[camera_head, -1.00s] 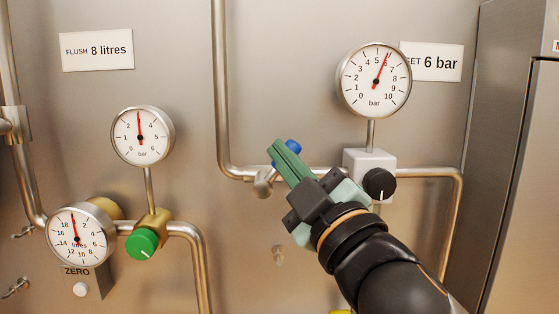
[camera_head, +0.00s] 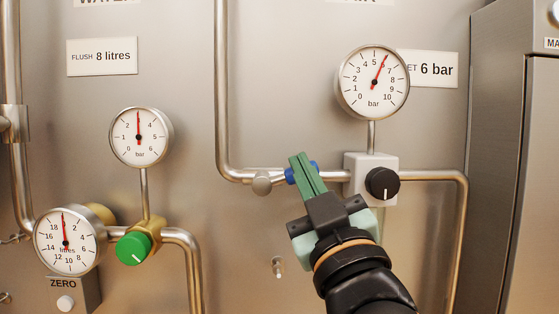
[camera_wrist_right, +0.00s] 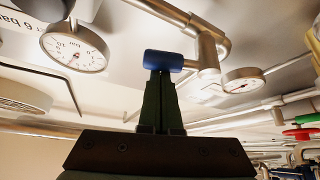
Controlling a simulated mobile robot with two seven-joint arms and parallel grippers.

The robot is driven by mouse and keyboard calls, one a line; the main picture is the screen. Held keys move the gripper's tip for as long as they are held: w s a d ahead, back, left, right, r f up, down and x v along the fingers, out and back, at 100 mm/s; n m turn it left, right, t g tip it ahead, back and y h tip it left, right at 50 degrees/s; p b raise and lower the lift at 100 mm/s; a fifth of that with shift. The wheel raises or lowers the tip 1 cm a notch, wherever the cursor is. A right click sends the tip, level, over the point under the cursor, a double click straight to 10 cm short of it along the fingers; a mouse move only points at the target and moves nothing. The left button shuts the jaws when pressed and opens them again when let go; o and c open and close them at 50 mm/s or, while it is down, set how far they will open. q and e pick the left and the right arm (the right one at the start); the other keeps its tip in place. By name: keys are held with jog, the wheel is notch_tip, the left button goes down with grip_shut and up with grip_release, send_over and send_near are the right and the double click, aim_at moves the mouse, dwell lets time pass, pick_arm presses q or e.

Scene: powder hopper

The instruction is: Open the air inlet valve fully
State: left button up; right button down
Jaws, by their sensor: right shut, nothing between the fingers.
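The air inlet valve sits on the horizontal steel pipe, with a round metal body (camera_head: 262,183) and a blue lever grip (camera_head: 289,176). The lever points right, roughly along the pipe; its grip shows on both sides of my fingers. My right gripper (camera_head: 302,164) is shut and empty, its fingers pointing up in front of the grip and hiding its middle. In the wrist view, the blue grip (camera_wrist_right: 164,60) lies just beyond the tips of my right gripper (camera_wrist_right: 160,76), touching or very close. My left gripper is not in view.
Right of the valve is a pale regulator block with a black knob (camera_head: 382,184). The gauge (camera_head: 373,82) above reads about 6 bar, beside a 6 bar label (camera_head: 432,69). At left are a green knob (camera_head: 134,248) and two gauges. A steel cabinet (camera_head: 510,170) bounds the right.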

jog(key=shift+d+f, duration=0.15)
jog(key=shift+f, duration=0.5)
dwell(0.4)
